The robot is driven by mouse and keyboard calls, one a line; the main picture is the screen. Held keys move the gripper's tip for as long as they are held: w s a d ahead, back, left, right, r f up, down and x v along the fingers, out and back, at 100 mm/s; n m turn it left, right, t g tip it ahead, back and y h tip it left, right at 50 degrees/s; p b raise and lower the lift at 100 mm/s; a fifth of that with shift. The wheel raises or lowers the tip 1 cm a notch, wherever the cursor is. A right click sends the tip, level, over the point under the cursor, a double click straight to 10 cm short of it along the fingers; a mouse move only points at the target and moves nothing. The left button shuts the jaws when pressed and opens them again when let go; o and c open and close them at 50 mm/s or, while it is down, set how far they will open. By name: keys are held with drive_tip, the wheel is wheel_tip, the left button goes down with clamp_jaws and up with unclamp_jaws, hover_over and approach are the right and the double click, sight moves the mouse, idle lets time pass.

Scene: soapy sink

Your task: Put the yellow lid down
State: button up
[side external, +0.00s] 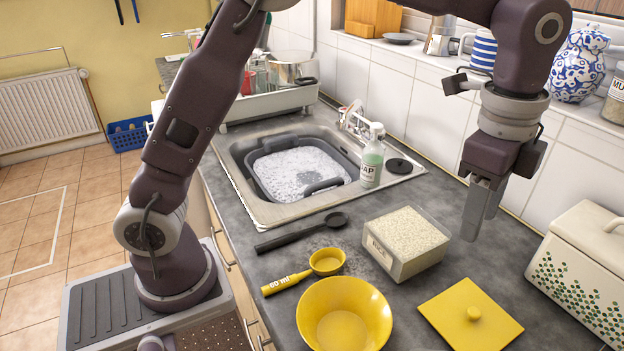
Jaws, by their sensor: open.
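The yellow lid (474,316) is a flat square with a round knob on top. It lies flat on the grey counter at the front right, knob up. My gripper (478,216) points down above the counter, behind the lid and to the right of the rice container. It is apart from the lid and holds nothing that I can see. Its fingers overlap from this angle, so the gap between them is hard to see.
A clear rice container (405,244) stands left of my gripper. A yellow bowl (344,318), yellow measuring scoop (309,272) and black spoon (300,233) lie further left. A white-green bin (585,272) stands right. The soapy sink (297,172) and soap bottle (372,158) are behind.

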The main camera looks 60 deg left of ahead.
drive_tip(key=s+a+r+n+t, duration=0.2)
drive_tip(key=s+a+r+n, duration=0.45)
drive_tip(key=s+a, duration=0.2)
drive_tip(key=s+a+f+n+t, duration=0.1)
drive_tip(key=s+a+n, duration=0.3)
drive_tip(key=s, duration=0.4)
drive_tip(key=s+a+f+n+t, duration=0.1)
drive_tip(key=s+a+f+n, duration=0.1)
drive_tip(key=s+a+n, duration=0.2)
drive_tip(key=s, duration=0.3)
drive_tip(key=shift+s+a+f+n+t, duration=0.15)
drive_tip(key=shift+s+f+n+t, duration=0.15)
drive_tip(key=shift+s+f+n, duration=0.1)
